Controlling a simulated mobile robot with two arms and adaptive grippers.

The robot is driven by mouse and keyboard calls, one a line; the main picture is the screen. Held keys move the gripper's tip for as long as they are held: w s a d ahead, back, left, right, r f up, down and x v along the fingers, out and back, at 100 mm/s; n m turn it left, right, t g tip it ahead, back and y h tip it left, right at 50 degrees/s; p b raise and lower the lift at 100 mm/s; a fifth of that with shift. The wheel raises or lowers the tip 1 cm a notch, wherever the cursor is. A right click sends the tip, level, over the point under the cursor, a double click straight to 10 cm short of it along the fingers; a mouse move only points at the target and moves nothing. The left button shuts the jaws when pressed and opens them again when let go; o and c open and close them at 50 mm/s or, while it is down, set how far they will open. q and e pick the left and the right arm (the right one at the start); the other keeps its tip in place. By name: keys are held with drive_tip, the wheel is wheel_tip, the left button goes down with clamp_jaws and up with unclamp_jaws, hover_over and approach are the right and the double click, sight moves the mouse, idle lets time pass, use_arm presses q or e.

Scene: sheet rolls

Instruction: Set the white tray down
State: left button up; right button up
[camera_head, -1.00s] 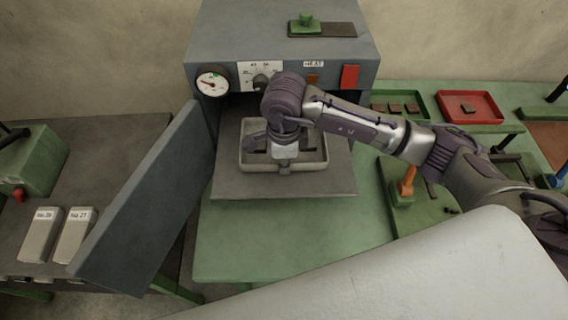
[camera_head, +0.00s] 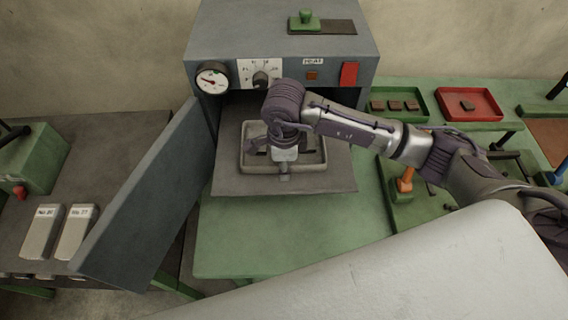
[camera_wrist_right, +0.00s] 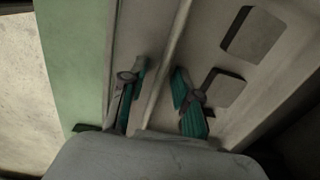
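The white tray (camera_head: 242,160), a shallow rectangular one that looks pale grey, rests level on the dark shelf (camera_head: 230,184) in front of the opening of the grey heater (camera_head: 280,50). My right gripper (camera_head: 284,172) points down at the tray's front wall. In the right wrist view, the two teal-padded fingers of my right gripper (camera_wrist_right: 158,80) stand apart on either side of the tray's thin rim (camera_wrist_right: 172,55), with gaps beside it. Flat squarish pieces (camera_wrist_right: 258,32) lie inside the tray. My left gripper is not in view.
The heater's grey door (camera_head: 150,200) stands open at the left. A green tray with brown pieces (camera_head: 396,92) and a red tray (camera_head: 468,118) stand at the right. An orange-handled tool (camera_head: 405,180) is right of the shelf. The green tabletop (camera_head: 270,240) before the shelf is clear.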

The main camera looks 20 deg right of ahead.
drive_tip(key=shift+r+b, duration=0.3)
drive_tip(key=shift+r, duration=0.1)
wheel_tip(320, 180, up, 11)
drive_tip(key=b, duration=0.2)
drive_tip(key=shift+s+r+b, duration=0.15)
drive_tip(key=shift+r+b, duration=0.05)
drive_tip(key=shift+b, duration=0.15)
drive_tip(key=shift+f, duration=0.1)
